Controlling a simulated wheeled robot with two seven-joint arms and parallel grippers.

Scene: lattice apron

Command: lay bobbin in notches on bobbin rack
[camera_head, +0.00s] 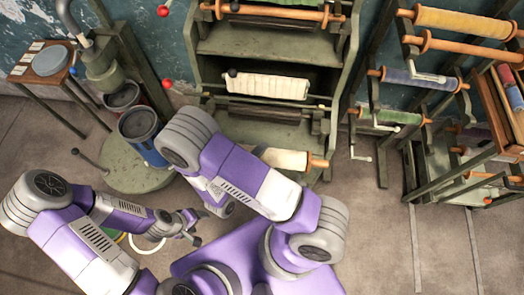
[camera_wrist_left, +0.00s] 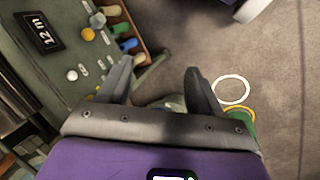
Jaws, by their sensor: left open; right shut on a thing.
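A tall rack (camera_head: 394,168) at the right bears several bobbins: a yellow bobbin (camera_head: 465,21), a bare orange rod (camera_head: 470,48), a blue bobbin (camera_head: 418,79) and a green bobbin (camera_head: 391,117). Which bobbin or notches the task means, I cannot tell. A cream bobbin (camera_head: 287,159) shows beyond my right arm, partly hidden by it. My right gripper is hidden behind my right arm, so its hold is not visible. My left gripper (camera_head: 190,226) is low at the left; its fingers are apart and empty in the left wrist view (camera_wrist_left: 158,85).
A green shelved frame (camera_head: 345,60) with a white bobbin (camera_head: 266,86) stands at centre back. A green machine with a blue bucket (camera_head: 139,126) stands at the left. A white ring (camera_wrist_left: 234,90) lies on the floor near my left gripper. Floor between frame and rack is partly clear.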

